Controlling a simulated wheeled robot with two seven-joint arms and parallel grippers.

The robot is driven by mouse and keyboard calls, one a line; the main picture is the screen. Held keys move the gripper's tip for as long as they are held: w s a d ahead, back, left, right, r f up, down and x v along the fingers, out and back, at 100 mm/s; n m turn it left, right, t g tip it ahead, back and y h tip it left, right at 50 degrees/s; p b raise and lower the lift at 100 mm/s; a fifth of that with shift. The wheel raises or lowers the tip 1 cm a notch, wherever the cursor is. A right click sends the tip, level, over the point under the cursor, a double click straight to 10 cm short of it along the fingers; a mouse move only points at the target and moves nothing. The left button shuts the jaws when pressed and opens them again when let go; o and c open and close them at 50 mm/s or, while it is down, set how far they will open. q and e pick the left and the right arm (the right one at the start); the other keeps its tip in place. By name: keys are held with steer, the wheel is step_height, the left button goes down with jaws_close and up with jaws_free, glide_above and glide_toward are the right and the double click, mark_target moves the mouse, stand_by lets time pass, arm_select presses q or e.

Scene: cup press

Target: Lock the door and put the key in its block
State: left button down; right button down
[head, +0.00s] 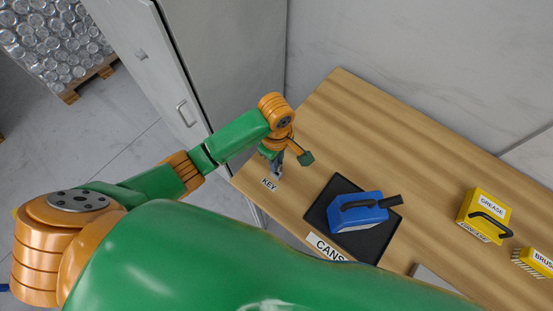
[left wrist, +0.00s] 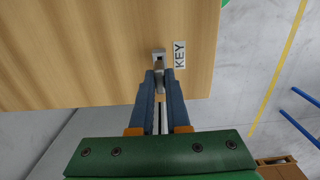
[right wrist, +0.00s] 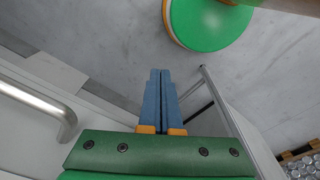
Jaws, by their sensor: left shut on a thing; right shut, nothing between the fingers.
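My left gripper (left wrist: 160,76) is shut on the key, of which only a little grey metal shows between the fingertips. It points at a small grey block (left wrist: 158,56) beside the KEY label (left wrist: 180,55) on the bench; I cannot tell how far the key sits in the block. In the head view the left gripper (head: 276,170) is at the bench's left corner, above the KEY label (head: 269,184). The pale door (head: 150,65) with its handle (head: 184,113) is at upper left; its lock state cannot be told. My right gripper (right wrist: 160,72) is shut and empty, right of a handle (right wrist: 50,112).
A yellow grease can (head: 483,215) and a brush (head: 535,262) are farther right. A pallet of cans (head: 60,35) stands at far left. My green arm covers the lower head view.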

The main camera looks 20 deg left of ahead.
arm_select(q)
steer(key=shift+f+b, duration=0.45)
steer(key=shift+f, duration=1.2)
steer(key=c, duration=0.8)
jaws_free()
step_height(320, 180, up, 7)
steer(key=shift+r+p, duration=0.1)
steer(key=shift+p, duration=0.35)
